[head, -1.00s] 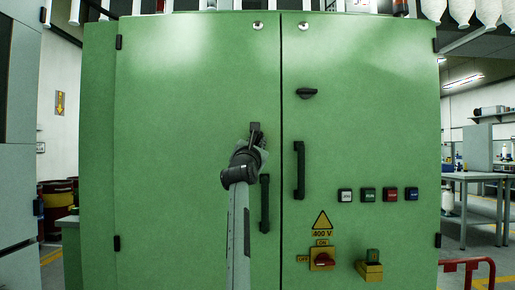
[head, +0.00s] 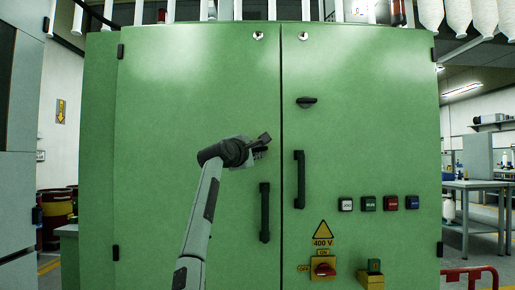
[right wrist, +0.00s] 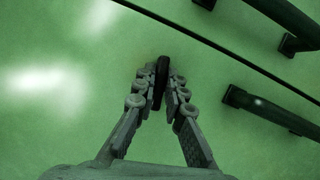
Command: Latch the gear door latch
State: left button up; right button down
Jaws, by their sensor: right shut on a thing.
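The green cabinet has a left door (head: 180,110) and a right door (head: 380,140), both flush at the seam. My right gripper (head: 261,145) is at the left door, above its long handle, with the fingers pointing right. It is shut on a small black latch handle (right wrist: 161,75), which shows between the fingertips (right wrist: 160,88) in the right wrist view. In the head view the gripper mostly hides this latch. A similar black latch (head: 307,102) on the right door lies horizontal. My left gripper is not in view.
Long black vertical handles stand out on the left door (head: 264,212) and right door (head: 299,180), close to the gripper. Push buttons (head: 369,204) and a red-yellow switch (head: 323,267) are on the right door. A red rail (head: 470,272) is at lower right.

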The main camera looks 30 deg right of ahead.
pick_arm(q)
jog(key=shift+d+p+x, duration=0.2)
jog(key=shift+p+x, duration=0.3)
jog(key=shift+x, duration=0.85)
pick_arm(e)
jog(key=shift+m+g, duration=0.4)
jog(key=shift+m, duration=0.7)
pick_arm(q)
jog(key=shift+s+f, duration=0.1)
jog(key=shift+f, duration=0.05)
pick_arm(e)
jog(key=c, duration=1.6)
grip_release()
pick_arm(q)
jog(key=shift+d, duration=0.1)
pick_arm(e)
jog(key=v, duration=1.2)
jog(key=shift+r, duration=0.25)
